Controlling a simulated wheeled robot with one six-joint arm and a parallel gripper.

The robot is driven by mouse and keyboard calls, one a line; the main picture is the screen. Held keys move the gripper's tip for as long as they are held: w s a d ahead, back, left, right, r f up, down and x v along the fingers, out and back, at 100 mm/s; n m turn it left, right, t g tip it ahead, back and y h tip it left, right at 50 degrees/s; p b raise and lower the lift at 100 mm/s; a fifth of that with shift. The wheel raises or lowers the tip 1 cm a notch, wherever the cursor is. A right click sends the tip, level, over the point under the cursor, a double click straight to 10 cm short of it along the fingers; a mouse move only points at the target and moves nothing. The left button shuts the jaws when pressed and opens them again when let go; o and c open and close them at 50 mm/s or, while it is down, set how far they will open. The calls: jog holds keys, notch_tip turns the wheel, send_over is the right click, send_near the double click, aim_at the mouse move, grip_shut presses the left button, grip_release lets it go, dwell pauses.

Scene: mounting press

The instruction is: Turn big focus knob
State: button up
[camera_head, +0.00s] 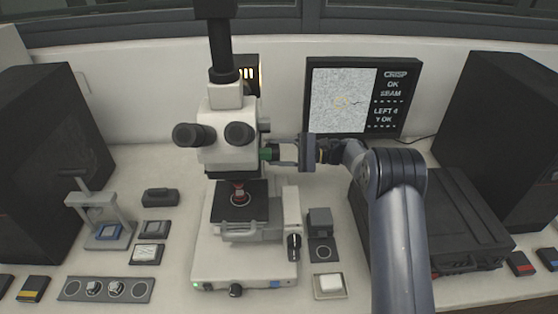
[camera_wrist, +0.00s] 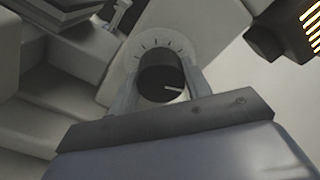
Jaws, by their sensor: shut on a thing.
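The focus knob (camera_wrist: 160,72) is a dark round cylinder with a white pointer line, in front of a pale dial with tick marks in the wrist view. In the head view it is on the right side of the white microscope head (camera_head: 226,140), mostly hidden by my gripper; a green part shows there. My gripper (camera_head: 277,152) reaches in from the right, level with the microscope head. In the wrist view its two fingers (camera_wrist: 160,88) lie on either side of the knob, shut on it. The monitor (camera_head: 343,97) shows a grainy picture and the words CRISP, OK, SEAM, LEFT 4 and Y OK.
The microscope base (camera_head: 245,262) carries a dark stage (camera_head: 240,205) below the head and a smaller black knob (camera_head: 294,241). A black case (camera_head: 450,215) lies right of my arm. Small trays and a press stand (camera_head: 100,220) are at the left. Dark boxes flank the bench.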

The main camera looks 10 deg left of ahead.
jog(key=shift+f+n+b, duration=0.25)
jog(key=shift+n+b, duration=0.15)
jog(key=shift+b, duration=0.4)
jog(key=shift+r+n, duration=0.2)
jog(key=shift+n, duration=0.1)
jog(key=o, duration=1)
jog(key=b+v, duration=0.3)
jog(key=v, duration=0.8)
jog(key=shift+a, duration=0.15)
